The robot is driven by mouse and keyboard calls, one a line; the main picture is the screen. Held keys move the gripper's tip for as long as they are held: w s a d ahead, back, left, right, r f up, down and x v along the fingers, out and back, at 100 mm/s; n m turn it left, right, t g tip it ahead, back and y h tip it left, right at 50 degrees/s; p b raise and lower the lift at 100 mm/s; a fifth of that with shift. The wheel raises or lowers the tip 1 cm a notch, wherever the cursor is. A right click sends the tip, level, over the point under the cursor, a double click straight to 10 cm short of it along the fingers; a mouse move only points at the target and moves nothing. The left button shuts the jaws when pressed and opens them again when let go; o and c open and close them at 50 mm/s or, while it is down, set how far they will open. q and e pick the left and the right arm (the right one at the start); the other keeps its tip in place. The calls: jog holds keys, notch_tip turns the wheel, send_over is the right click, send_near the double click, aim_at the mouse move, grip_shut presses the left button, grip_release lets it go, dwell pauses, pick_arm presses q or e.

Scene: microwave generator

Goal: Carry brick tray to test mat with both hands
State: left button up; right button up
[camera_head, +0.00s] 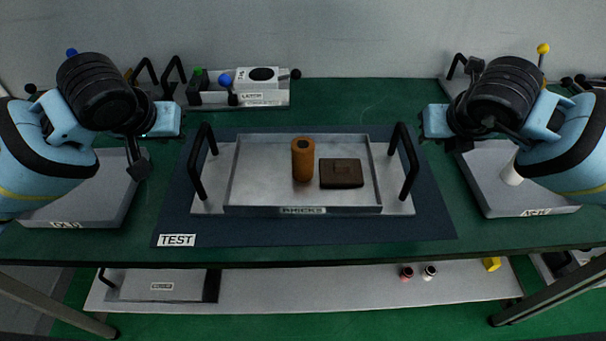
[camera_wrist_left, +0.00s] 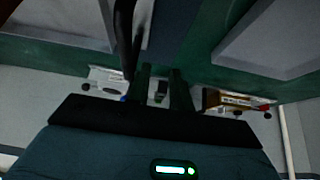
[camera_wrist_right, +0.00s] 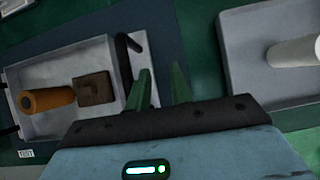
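The metal brick tray (camera_head: 270,200), labelled BRICKS, sits flat on the dark blue TEST mat (camera_head: 420,225). It holds an upright orange cylinder (camera_head: 303,160) and a dark brown block (camera_head: 341,173). Black handles stand at its left end (camera_head: 197,165) and right end (camera_head: 405,162). My left gripper (camera_head: 180,119) is beside the left handle, apart from it; its fingers are spread in the left wrist view (camera_wrist_left: 162,78). My right gripper (camera_head: 425,122) is just outside the right handle, empty, with fingers apart in the right wrist view (camera_wrist_right: 160,82).
Grey trays stand at left (camera_head: 85,200) and right (camera_head: 500,190); the right one holds a white cylinder (camera_head: 511,172). A tray with small parts (camera_head: 262,97) is at the back. A lower shelf (camera_head: 340,285) runs below the green table's front edge (camera_head: 330,255).

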pick_arm(q)
jog(key=v, duration=1.1)
pick_arm(e)
jog(key=v, duration=1.2)
pick_arm(q)
jog(key=shift+s, duration=0.1)
jog(key=shift+s, duration=0.1)
pick_arm(e)
jog(key=shift+s, duration=0.1)
